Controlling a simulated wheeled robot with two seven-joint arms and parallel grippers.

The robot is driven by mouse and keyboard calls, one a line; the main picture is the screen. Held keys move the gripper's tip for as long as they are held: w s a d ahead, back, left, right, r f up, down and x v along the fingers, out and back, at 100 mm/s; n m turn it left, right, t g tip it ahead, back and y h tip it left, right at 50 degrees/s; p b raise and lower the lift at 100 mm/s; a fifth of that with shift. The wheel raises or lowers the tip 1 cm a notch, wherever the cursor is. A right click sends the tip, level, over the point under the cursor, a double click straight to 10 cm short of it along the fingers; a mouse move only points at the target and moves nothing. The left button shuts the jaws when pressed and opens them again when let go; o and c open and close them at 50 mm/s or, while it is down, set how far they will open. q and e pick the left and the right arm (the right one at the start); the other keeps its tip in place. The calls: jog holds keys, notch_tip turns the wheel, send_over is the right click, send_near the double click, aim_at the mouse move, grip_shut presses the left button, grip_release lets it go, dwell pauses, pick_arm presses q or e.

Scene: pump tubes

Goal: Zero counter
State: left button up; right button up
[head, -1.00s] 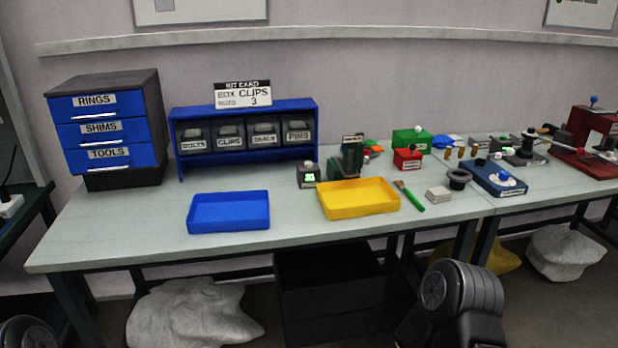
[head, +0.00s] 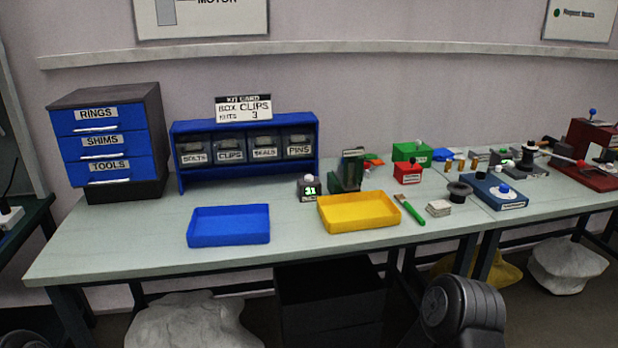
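The counter (head: 309,188) is a small dark box with a lit green display and a light button on top. It stands on the bench just left of a green device (head: 347,171), behind the gap between the blue and yellow trays. The display seems to read two digits, perhaps 21 or 31; the first is hard to tell. Neither gripper is in view. A dark link of my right arm shows at the bottom right, and a bit of my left arm at the bottom left corner. Both are well below and apart from the counter.
A blue tray (head: 229,239) and a yellow tray (head: 358,225) lie in front of the counter. A blue bin rack (head: 243,126) with a kit card (head: 243,107) stands behind. A green-handled brush (head: 411,209) lies right of the yellow tray. The bench front left is clear.

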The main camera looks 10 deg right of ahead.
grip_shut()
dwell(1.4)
